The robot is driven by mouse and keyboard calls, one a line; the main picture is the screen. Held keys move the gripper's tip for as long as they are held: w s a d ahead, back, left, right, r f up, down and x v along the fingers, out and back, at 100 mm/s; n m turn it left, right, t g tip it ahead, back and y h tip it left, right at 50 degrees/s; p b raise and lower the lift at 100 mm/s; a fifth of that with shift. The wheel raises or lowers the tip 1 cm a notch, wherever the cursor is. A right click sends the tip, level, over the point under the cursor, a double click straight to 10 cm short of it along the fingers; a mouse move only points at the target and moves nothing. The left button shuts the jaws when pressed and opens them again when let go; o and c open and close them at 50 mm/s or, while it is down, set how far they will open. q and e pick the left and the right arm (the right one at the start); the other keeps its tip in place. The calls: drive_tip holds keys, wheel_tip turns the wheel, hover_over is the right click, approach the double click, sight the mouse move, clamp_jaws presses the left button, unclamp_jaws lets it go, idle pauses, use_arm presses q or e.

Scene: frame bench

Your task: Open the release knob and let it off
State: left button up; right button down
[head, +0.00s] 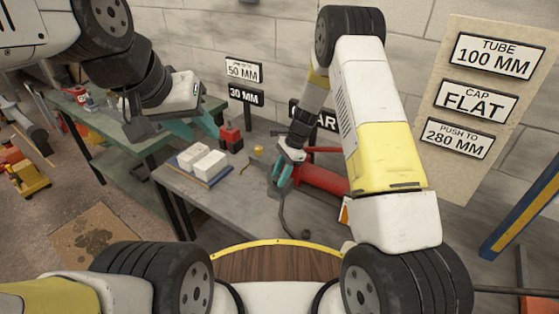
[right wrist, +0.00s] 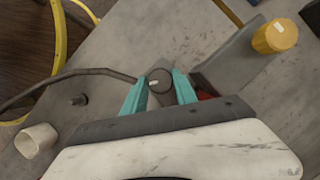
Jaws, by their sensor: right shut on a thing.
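The release knob (right wrist: 160,81) is a dark round knob with a pale mark on it. In the right wrist view it sits between the teal fingertips of my right gripper (right wrist: 160,88), which is shut on it. In the head view my right gripper (head: 284,172) is beside the red cylinder (head: 322,178) on the grey bench, and the knob is hidden there. A dark hose (right wrist: 95,73) runs off to the left of the knob. My left gripper (head: 194,127) hangs open and empty above the gap between the green table and the grey bench.
White blocks (head: 203,162) lie on a blue-edged tray, with a red block (head: 231,139) behind. Signs (head: 497,57) reading tube 100 mm, cap flat and push to 280 mm hang right.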

drive_tip(key=n+g+h, duration=0.1)
drive_tip(key=n, duration=0.3)
drive_tip(key=shift+w+a+n, duration=0.1)
drive_tip(key=shift+n, duration=0.3)
drive_tip(key=shift+g, duration=0.3)
drive_tip(key=c, duration=1)
unclamp_jaws()
drive_tip(key=v, duration=0.7)
drive_tip(key=shift+r, duration=0.35)
drive_tip(key=shift+w, duration=0.15)
